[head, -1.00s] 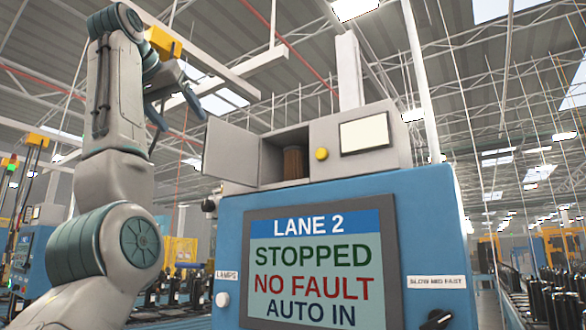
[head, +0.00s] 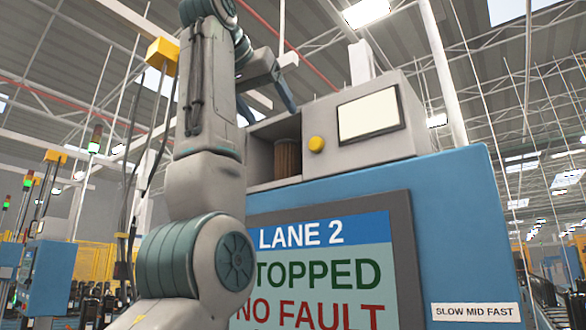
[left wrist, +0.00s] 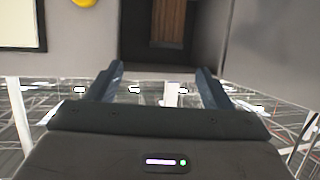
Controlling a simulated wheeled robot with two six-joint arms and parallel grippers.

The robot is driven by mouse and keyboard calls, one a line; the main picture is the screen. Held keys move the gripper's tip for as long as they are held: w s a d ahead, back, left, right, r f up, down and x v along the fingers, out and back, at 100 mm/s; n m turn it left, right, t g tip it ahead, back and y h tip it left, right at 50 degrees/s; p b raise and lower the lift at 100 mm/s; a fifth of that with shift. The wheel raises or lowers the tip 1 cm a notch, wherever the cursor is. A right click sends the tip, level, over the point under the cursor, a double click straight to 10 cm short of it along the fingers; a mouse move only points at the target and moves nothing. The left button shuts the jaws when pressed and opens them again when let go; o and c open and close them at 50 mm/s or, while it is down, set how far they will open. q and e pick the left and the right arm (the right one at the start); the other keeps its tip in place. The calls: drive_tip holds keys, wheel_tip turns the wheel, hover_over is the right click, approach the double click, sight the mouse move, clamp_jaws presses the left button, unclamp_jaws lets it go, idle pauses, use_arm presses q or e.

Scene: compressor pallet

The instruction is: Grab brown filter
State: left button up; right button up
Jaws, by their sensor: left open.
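The brown filter (head: 287,158) stands upright in an open compartment (head: 262,172) of the grey box on top of the blue machine. It looks ribbed. In the left wrist view the filter (left wrist: 169,22) shows inside the dark compartment, at the top of the picture. My left gripper (head: 268,100) is open and empty, above and in front of the compartment's opening. In the left wrist view its two fingers (left wrist: 160,72) point toward the opening, with the filter beyond them and apart from them. My arm hides the left part of the box. My right gripper is not in view.
A yellow button (head: 316,144) and a blank panel (head: 370,115) sit right of the compartment. Below is the blue machine (head: 450,210) with a screen (head: 318,270) reading LANE 2. A pale post (head: 443,70) rises behind the box.

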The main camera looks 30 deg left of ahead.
sight(282, 140)
use_arm(q)
drive_tip(key=x, duration=0.1)
drive_tip(key=p+x, duration=0.2)
drive_tip(key=shift+w+a+f, duration=0.15)
drive_tip(key=shift+w+a, duration=0.15)
drive_tip(key=shift+w, duration=0.05)
drive_tip(key=p+x, duration=0.1)
drive_tip(key=x, duration=0.1)
drive_tip(key=p+x, duration=0.1)
drive_tip(key=x, duration=0.1)
drive_tip(key=shift+w+a+p, duration=0.3)
drive_tip(key=shift+w+a+f, duration=0.1)
drive_tip(key=shift+w+f, duration=0.05)
drive_tip(key=shift+w, duration=0.1)
drive_tip(key=shift+s, duration=0.2)
drive_tip(key=shift+c, duration=1.3)
drive_tip(key=shift+s+d, duration=0.1)
drive_tip(key=shift+d, duration=0.1)
drive_tip(key=c, duration=1.1)
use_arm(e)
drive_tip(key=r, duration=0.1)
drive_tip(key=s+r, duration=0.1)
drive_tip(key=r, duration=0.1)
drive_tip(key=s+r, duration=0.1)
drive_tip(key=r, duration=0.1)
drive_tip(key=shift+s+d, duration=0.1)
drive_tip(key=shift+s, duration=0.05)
